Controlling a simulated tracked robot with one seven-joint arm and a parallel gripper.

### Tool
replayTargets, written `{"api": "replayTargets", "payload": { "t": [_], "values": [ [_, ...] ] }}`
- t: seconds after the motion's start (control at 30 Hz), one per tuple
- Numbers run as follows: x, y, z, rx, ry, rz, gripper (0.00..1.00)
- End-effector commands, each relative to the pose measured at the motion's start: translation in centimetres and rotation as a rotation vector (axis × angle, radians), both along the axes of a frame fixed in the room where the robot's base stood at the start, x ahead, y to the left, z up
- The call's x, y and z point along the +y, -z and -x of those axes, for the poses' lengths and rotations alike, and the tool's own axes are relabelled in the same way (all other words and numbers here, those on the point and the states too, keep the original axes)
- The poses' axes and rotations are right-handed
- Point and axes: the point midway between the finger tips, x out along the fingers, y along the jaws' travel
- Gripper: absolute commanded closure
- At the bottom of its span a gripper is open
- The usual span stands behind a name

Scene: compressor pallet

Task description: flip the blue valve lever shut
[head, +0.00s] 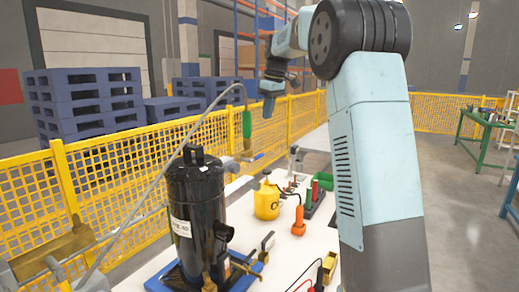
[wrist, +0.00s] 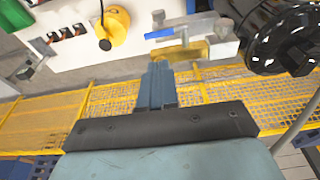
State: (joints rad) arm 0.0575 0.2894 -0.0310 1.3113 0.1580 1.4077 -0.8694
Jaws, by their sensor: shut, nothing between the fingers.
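The blue valve lever (head: 257,156) sticks out to the right from a brass valve (head: 242,158), beside the top of the black compressor (head: 196,215). In the wrist view the blue lever (wrist: 160,33) lies roughly level across the picture, just beyond the brass valve body (wrist: 188,52). My gripper (head: 268,112) is above the valve and a little to its right in the head view. In the wrist view its fingers (wrist: 157,68) are together and empty, pointing at the brass part. They look apart from the lever, but the exact gap cannot be told.
A yellow jug (head: 267,200), an orange tool (head: 298,222) and other tools stand on the white table (head: 285,255). A yellow mesh fence (head: 110,185) and blue pallets (head: 85,105) are behind.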

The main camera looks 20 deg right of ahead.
Motion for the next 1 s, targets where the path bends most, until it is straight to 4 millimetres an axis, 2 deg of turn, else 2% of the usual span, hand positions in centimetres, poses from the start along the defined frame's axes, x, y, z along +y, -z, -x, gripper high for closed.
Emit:
{"api": "replayTargets", "payload": {
  "t": [0.13, 0.57, 0.77, 1.0],
  "values": [
    [-0.1, 0.3, -0.9, 0.005, -0.019, -0.001, 1.00],
    [-0.1, 0.7, -1.0, 0.005, -0.019, -0.001, 1.00],
    [0.3, 3.0, -1.3, 0.008, -0.020, -0.001, 1.00],
    [0.8, 7.2, -1.8, 0.008, -0.018, -0.002, 1.00]
  ]
}}
